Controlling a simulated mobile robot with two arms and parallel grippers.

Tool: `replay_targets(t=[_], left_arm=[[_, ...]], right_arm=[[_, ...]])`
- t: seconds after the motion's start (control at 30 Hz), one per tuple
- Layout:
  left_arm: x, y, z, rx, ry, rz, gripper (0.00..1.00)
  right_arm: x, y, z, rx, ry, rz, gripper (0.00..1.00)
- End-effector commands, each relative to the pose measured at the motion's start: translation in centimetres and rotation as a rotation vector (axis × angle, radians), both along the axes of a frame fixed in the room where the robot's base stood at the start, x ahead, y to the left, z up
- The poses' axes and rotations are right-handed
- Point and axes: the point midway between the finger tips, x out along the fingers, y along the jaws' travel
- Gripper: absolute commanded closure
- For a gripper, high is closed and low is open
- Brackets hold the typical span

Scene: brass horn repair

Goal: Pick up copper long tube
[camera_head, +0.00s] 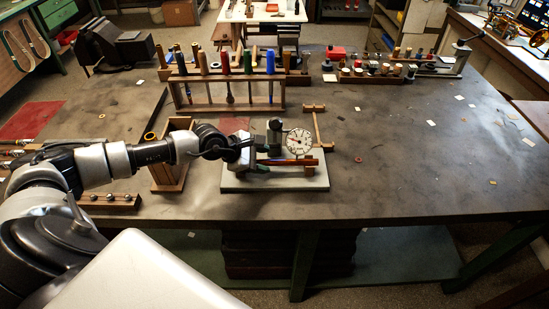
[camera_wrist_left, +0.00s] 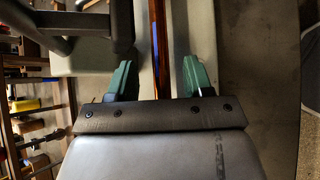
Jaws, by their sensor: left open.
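The copper long tube (camera_head: 292,162) is a thin, shiny reddish-brown rod. It lies roughly level on a fixture with a pale grey base plate (camera_head: 290,181), below a round white dial gauge (camera_head: 299,141). My left gripper (camera_head: 262,160) is at the left end of the tube with its green fingers open. In the left wrist view the tube (camera_wrist_left: 160,45) runs between the two fingers (camera_wrist_left: 158,78), with a visible gap on each side. The hand hides part of the tube's near end. My right gripper is not in view.
A wooden rack of colored-handled tools (camera_head: 228,78) stands behind the fixture. A wooden stand (camera_head: 170,172) is left of it, near my left arm. A small wooden piece (camera_head: 318,124) lies behind the gauge. The tabletop (camera_head: 430,170) to the right is mostly clear.

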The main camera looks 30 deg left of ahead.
Motion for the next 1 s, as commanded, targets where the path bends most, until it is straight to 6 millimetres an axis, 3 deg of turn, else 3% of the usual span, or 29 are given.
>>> replay_targets(t=[0.4, 0.73, 1.0], left_arm=[[1.05, -0.85, -1.22, 0.0, 0.0, 0.0, 0.5], [1.03, -0.84, -1.2, -0.001, 0.0, 0.0, 1.0], [1.0, -0.84, -1.13, -0.001, -0.001, 0.0, 1.0]], right_arm=[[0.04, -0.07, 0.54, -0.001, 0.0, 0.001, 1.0], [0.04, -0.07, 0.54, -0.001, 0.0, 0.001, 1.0], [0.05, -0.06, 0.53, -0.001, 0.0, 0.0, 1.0]])
